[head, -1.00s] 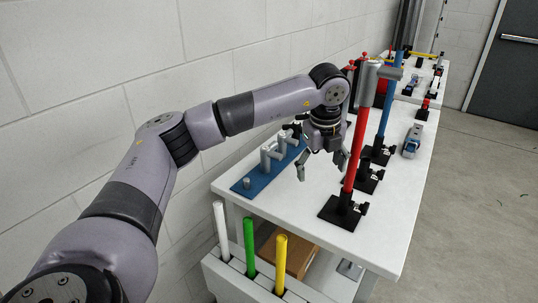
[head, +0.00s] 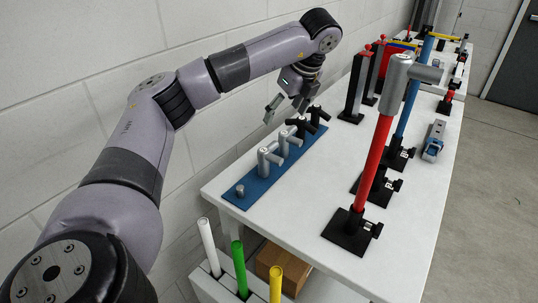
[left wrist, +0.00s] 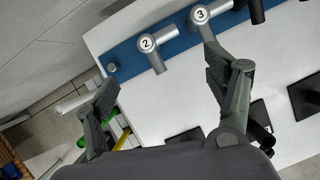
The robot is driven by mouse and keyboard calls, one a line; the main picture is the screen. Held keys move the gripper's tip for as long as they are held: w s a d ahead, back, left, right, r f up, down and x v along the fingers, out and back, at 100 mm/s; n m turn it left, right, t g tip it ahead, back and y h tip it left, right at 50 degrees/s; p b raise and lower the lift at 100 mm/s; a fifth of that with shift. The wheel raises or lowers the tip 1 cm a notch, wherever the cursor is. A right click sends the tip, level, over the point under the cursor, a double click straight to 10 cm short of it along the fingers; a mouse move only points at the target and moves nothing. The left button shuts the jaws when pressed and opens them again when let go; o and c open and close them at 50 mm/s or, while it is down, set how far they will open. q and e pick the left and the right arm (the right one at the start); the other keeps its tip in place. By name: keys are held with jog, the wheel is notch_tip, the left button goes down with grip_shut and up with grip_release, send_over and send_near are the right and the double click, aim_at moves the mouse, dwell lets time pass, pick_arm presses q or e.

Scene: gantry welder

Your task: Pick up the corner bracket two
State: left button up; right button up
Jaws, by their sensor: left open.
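Corner bracket two (left wrist: 152,52) is a grey tubular elbow marked 2. It stands on the blue strip (left wrist: 178,47), between a short bare peg (left wrist: 112,68) and a similar grey bracket marked 3 (left wrist: 199,16). In the head view, bracket two (head: 267,160) is the grey elbow nearest me on the strip (head: 257,188). My left gripper (head: 284,112) is open and empty above the wall side of the table, apart from the bracket. In the left wrist view, bracket two shows ahead of and between the open fingers (left wrist: 160,82). My right gripper is out of view.
Black brackets (head: 302,126) stand farther along the strip. A red post with a grey elbow on top (head: 373,165) rises from a black base to the right, with a blue post (head: 410,105) behind. White, green and yellow tubes (head: 238,265) stand below the table's front edge.

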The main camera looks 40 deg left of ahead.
pick_arm(q)
send_near(269, 148)
jog(key=x, duration=0.5)
jog(key=shift+w+a, duration=0.4)
jog(key=shift+w, duration=0.05)
jog(key=p+x, duration=0.1)
jog(key=x, duration=0.4)
jog(key=shift+s+d+f+p, duration=0.1)
jog(key=shift+s+d+p, duration=0.05)
jog(key=shift+p, duration=0.15)
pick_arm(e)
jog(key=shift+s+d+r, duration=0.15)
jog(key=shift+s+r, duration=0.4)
pick_arm(q)
jog(key=shift+c, duration=0.3)
jog(key=c, duration=1.1)
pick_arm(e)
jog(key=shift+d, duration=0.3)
